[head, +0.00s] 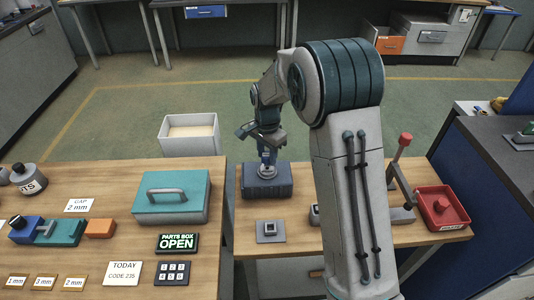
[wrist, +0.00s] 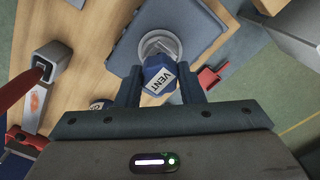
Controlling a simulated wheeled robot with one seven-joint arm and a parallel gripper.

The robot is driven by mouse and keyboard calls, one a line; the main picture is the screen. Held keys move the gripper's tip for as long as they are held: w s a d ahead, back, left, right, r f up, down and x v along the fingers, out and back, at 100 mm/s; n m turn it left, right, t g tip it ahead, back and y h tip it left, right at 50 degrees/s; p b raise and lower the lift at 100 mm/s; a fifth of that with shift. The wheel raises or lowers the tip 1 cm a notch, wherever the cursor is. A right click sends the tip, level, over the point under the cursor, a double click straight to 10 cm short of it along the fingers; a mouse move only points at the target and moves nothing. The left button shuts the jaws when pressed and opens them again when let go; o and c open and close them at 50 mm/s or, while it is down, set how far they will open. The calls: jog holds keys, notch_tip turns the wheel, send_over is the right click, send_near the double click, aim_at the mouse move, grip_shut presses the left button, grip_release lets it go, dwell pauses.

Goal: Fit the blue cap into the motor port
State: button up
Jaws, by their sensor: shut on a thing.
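The blue cap (wrist: 157,82), labelled VENT, sits between the jaws of my gripper (wrist: 160,88) in the wrist view. My gripper is shut on it. The motor is a dark blue block (head: 280,182) on the right bench in the head view, with my gripper (head: 266,157) right above it. In the wrist view the round, pale metal port (wrist: 158,41) shows on the motor's flat top (wrist: 200,28). The cap overlaps the near edge of the port ring. I cannot tell whether it touches the port, and its lower end is hidden.
A grey plate with a square socket (head: 270,231) stands in front of the motor. A red-knobbed lever (head: 403,142) and red tray (head: 458,213) are to the right. A teal box (head: 172,205) and white bin (head: 190,145) are left. A gap separates the benches.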

aim_at(267, 155)
jog(key=shift+f, duration=0.2)
dwell(0.6)
jog(key=shift+f+b, duration=1.05)
jog(key=shift+f, duration=0.05)
jog(key=o, duration=1.5)
jog(key=shift+c, duration=0.2)
jog(key=shift+r+p, duration=1.95)
jog(key=shift+r, duration=1.05)
